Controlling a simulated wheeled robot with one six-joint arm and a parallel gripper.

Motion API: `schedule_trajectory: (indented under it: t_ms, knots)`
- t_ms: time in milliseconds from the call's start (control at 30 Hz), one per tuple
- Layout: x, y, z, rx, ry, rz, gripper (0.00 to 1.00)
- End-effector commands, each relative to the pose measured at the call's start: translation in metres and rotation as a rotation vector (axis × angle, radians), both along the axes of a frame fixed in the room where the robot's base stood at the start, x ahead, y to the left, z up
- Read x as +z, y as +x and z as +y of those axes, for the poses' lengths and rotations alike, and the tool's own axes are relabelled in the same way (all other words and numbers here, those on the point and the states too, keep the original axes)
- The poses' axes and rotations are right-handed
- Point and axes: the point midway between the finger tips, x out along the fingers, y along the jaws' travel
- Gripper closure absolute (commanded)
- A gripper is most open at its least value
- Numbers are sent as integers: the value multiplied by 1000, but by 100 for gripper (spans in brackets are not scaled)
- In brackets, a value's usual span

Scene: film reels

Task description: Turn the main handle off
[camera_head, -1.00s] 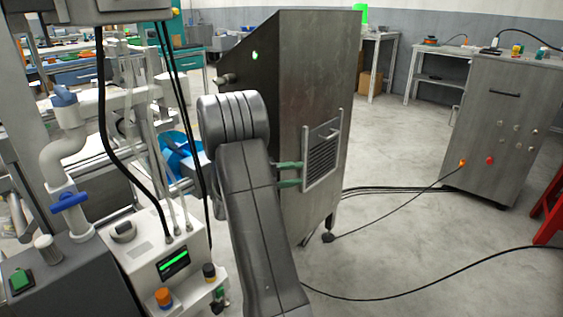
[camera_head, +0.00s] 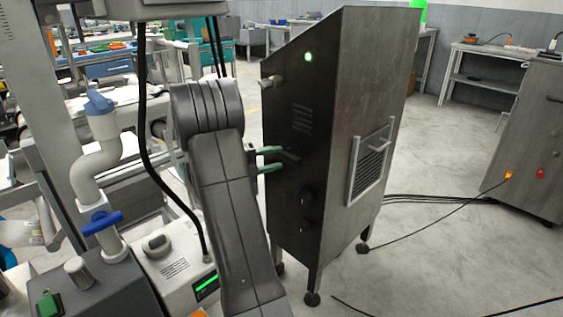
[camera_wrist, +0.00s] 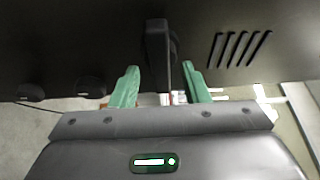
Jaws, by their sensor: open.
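The grey metal cabinet (camera_head: 345,120) stands on legs, with a dark front panel that faces my arm. The main handle is a dark lever (camera_wrist: 158,45) on that panel; in the head view it is a small dark shape (camera_head: 291,154) near my fingertips. My gripper (camera_head: 277,160) points at the panel with two green fingers apart. In the wrist view the lever shows between and just beyond the fingertips (camera_wrist: 160,75). Nothing is visibly gripped, and I cannot tell whether a finger touches the lever.
Vent slots (camera_wrist: 238,48) and dark round knobs (camera_wrist: 60,90) are on the same panel. Pipes with a blue valve (camera_head: 102,222) and a white box (camera_head: 180,255) stand at left. Cables (camera_head: 440,199) lie on the floor.

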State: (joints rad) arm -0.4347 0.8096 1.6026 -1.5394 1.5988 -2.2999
Motion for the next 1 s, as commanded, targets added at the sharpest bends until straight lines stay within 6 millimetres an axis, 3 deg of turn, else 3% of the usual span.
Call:
schedule_trajectory:
  t_ms: [200,533,700,1000]
  knots:
    - [-2,9,-23,0,0,-1,58]
    - [0,11,-26,0,0,0,58]
    - [0,11,-26,0,0,0,87]
    - [4,11,-26,1,24,-25,87]
